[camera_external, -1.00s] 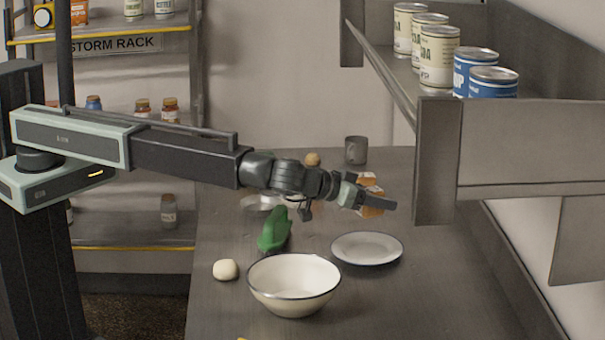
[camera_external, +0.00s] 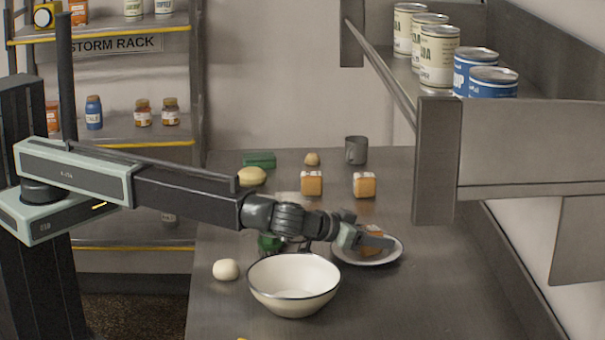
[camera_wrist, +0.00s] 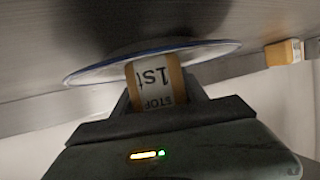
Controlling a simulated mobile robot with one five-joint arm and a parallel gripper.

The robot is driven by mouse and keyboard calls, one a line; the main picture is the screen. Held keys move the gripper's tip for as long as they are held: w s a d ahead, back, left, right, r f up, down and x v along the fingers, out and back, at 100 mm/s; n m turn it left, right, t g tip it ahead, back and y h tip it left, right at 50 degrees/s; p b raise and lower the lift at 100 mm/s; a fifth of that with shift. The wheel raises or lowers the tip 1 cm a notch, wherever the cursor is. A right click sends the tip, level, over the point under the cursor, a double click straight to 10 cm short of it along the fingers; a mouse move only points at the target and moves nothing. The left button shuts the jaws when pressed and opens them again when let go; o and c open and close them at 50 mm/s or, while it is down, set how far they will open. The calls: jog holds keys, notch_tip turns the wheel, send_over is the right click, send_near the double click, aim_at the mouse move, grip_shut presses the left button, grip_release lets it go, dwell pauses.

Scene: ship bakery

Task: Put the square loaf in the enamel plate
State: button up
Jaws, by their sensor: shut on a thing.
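The square loaf (camera_external: 372,240) is orange-brown with a white label. My gripper (camera_external: 366,238) is shut on it and holds it over the enamel plate (camera_external: 386,260), a white plate with a dark rim. In the wrist view, the loaf (camera_wrist: 153,82) sits between the fingers with its printed label facing the camera. The plate (camera_wrist: 95,75) with its blue rim is right behind the loaf there. The loaf is at or just above the plate's surface; I cannot tell whether it touches. My fingers partly hide the loaf.
A cream bowl (camera_external: 294,288) stands just in front of the plate, with a pale bun (camera_external: 226,269) to its left. Two similar loaves (camera_external: 311,184) (camera_external: 364,186) and a grey mug (camera_external: 356,150) stand farther back. A shelf with cans (camera_external: 438,57) overhangs the right.

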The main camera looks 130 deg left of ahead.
jog(key=shift+f, duration=0.2)
jog(key=o, duration=1.4)
jog(key=shift+r, duration=0.1)
jog(key=shift+r, duration=0.15)
jog(key=p+v, duration=0.4)
jog(key=v, duration=0.7)
jog(key=shift+d+r+p, duration=0.1)
jog(key=shift+r+p, duration=0.15)
jog(key=shift+p, duration=0.15)
jog(key=shift+s+d, duration=0.15)
jog(key=shift+d, duration=0.2)
